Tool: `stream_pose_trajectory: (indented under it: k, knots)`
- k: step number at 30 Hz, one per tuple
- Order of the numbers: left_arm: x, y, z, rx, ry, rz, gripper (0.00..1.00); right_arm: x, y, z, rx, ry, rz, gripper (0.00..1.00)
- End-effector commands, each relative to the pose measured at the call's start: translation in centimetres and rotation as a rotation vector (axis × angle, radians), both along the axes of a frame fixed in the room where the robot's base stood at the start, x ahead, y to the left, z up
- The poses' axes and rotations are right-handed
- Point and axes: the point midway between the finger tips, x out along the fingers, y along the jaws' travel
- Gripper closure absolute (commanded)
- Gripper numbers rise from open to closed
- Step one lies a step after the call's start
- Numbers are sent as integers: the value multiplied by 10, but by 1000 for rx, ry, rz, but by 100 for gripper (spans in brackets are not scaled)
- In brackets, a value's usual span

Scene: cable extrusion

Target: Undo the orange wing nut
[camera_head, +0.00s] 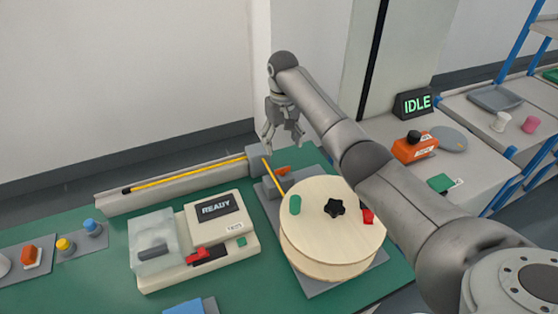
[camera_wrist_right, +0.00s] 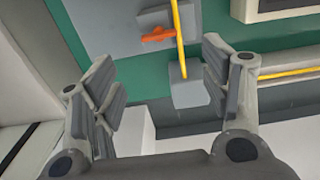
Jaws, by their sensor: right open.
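The orange wing nut (camera_head: 283,170) sits on a grey mount behind the wooden drum in the head view, next to a yellow cable. It also shows near the top of the right wrist view (camera_wrist_right: 158,36), with the cable crossing at its right end. My right gripper (camera_head: 284,148) hangs fingers down above and behind the nut, apart from it. In the right wrist view my right gripper (camera_wrist_right: 158,72) has its fingers spread wide with nothing between them, and a grey block (camera_wrist_right: 186,86) shows beyond the gap. My left gripper is not in view.
A pale wooden drum (camera_head: 325,260) with a black star knob (camera_head: 335,208) stands in front of the nut. A grey channel (camera_head: 170,190) carries the yellow cable leftward. A machine reading READY (camera_head: 215,210) stands left of the drum. A display reads IDLE (camera_head: 413,103).

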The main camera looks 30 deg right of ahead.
Motion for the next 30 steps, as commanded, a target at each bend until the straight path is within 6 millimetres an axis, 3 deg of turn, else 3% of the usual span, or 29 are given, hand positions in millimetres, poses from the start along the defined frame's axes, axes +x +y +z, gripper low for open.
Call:
stream_pose_trajectory:
  k: [7,15,21,28,30]
  knots:
    - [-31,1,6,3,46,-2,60,-2,-1,-45,-1,5,-2,30]
    - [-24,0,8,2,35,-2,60,-1,0,-87,0,2,-1,30]
    - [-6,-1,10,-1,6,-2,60,-1,-1,-98,-1,1,-1,30]
    - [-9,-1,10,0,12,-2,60,-1,-1,-99,-1,0,0,30]
    - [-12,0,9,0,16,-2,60,-1,-1,-99,-1,0,0,37]
